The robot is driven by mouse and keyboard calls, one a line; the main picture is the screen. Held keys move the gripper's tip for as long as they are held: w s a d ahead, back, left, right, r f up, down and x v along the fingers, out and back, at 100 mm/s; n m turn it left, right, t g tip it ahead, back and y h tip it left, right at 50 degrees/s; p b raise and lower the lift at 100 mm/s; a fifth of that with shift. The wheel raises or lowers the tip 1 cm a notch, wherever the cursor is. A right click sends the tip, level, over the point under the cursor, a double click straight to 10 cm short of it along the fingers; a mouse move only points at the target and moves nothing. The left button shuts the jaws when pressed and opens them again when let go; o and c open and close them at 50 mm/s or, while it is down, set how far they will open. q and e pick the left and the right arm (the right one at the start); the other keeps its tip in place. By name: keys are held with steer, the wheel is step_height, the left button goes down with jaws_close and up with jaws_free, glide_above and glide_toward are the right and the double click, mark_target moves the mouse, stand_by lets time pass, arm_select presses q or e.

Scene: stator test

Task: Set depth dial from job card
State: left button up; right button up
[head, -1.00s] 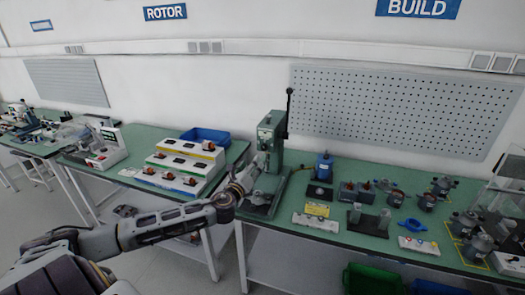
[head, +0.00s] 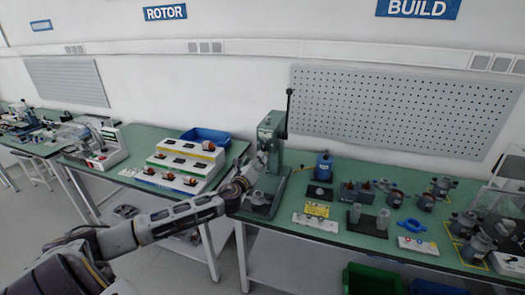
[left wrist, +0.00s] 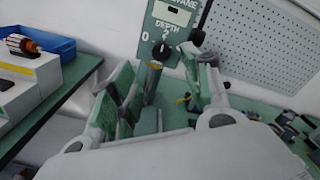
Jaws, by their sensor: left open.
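The green press (head: 271,130) stands at the left end of the right-hand bench. In the left wrist view its panel (left wrist: 176,14) reads "DEPTH", with a "0" at the left. A black round dial (left wrist: 161,51) sits on the panel below the lettering; its exact setting is unclear. My left gripper (left wrist: 156,62) is open, its two fingers apart with the dial showing between their tips. They look short of it, though the gap is hard to judge. In the head view the left gripper (head: 261,160) is in front of the press. A yellow card (head: 317,209) lies right of the press; its text is unreadable.
A stepped white rack (head: 180,165) and a blue bin (head: 205,137) stand on the left bench. A pegboard (head: 400,105) hangs behind.

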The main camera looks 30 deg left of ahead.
mark_target(263, 149)
arm_select(q)
steer(key=shift+p+x, duration=0.6)
steer(key=shift+x, duration=4.1)
steer(key=shift+d, duration=0.1)
steer(key=c, duration=1.1)
